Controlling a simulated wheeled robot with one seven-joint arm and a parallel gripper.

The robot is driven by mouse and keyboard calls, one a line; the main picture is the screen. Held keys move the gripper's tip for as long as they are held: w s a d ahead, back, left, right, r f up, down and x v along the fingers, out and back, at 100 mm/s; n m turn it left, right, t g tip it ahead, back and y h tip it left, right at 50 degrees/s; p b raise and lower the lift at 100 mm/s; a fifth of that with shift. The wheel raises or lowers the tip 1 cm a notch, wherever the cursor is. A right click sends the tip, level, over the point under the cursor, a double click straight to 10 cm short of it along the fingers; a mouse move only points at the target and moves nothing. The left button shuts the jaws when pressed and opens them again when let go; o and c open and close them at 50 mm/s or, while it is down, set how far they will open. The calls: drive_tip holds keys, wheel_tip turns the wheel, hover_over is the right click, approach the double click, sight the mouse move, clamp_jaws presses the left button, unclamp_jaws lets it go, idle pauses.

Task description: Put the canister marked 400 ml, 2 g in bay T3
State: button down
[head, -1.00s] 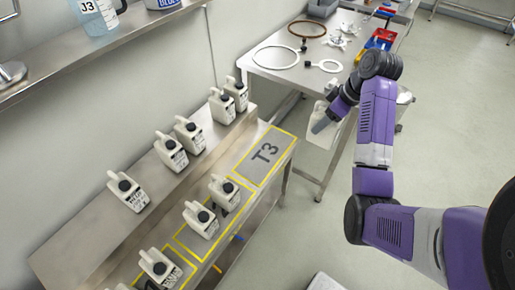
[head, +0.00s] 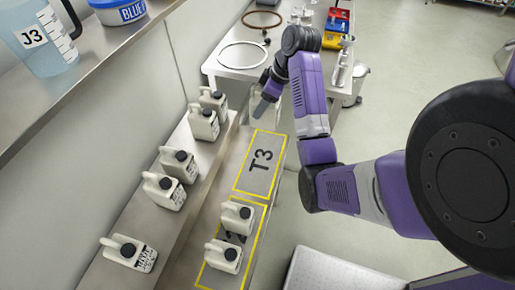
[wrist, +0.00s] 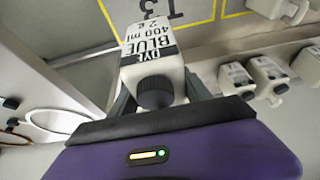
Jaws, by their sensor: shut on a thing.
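My gripper (head: 264,105) is shut on a white canister (wrist: 152,55). In the wrist view its label reads DYE BLUE, 400 ml, 2 g, and its black cap faces my gripper. In the head view the held canister is mostly hidden by my gripper. Bay T3 (head: 249,186) is a yellow-outlined rectangle on the lower step of the metal bench and stands empty. My gripper is just beyond the bay's far end in the head view. The T3 marking (wrist: 176,8) shows past the canister in the wrist view.
Several similar canisters (head: 163,191) stand on the raised step left of the bay. Two more (head: 236,217) stand in the yellow outline nearer than T3. A side table (head: 228,72) with rings lies beyond. A shelf (head: 105,65) with a jug overhangs the left.

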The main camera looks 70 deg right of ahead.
sight(278, 118)
wheel_tip(278, 118, down, 18)
drive_tip(key=shift+r, duration=0.1)
idle(0.4)
drive_tip(key=shift+c, duration=2.4)
unclamp_jaws()
drive_tip(key=v, duration=1.2)
